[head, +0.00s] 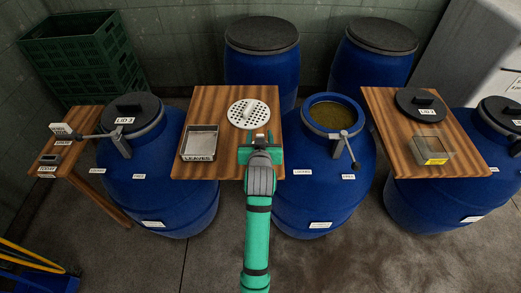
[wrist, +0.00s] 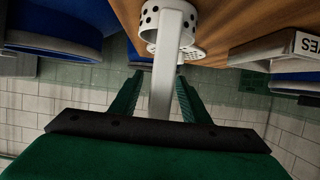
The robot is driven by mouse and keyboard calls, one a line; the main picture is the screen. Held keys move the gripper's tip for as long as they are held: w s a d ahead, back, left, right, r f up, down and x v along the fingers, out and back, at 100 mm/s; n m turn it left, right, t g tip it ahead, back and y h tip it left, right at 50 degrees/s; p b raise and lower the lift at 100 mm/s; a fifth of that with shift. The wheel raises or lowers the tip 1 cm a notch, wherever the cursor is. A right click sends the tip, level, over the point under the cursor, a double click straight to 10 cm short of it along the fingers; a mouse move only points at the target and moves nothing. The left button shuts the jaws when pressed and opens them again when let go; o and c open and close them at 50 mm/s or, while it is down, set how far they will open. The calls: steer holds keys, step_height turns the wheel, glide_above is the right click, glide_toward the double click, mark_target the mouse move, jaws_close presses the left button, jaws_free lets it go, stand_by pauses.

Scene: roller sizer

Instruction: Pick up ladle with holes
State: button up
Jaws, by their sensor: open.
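The ladle with holes shows in the wrist view as a pale perforated cup (wrist: 152,17) with a long flat pale handle (wrist: 163,85). My gripper (wrist: 159,76) is open, with one green finger on each side of the handle. I cannot tell whether either finger touches it. In the head view my gripper (head: 259,145) is over the front of the middle board (head: 222,106), and it largely hides the ladle.
A white perforated disc (head: 245,106) lies behind my gripper on the middle board, with a LEAVES tray (head: 199,143) to its left. Blue barrels stand around, including an open one (head: 304,195) at right with a clamp lever (head: 346,147). The right board (head: 390,110) holds a dark lid (head: 420,101).

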jaws_close()
steer(key=shift+r, duration=0.1)
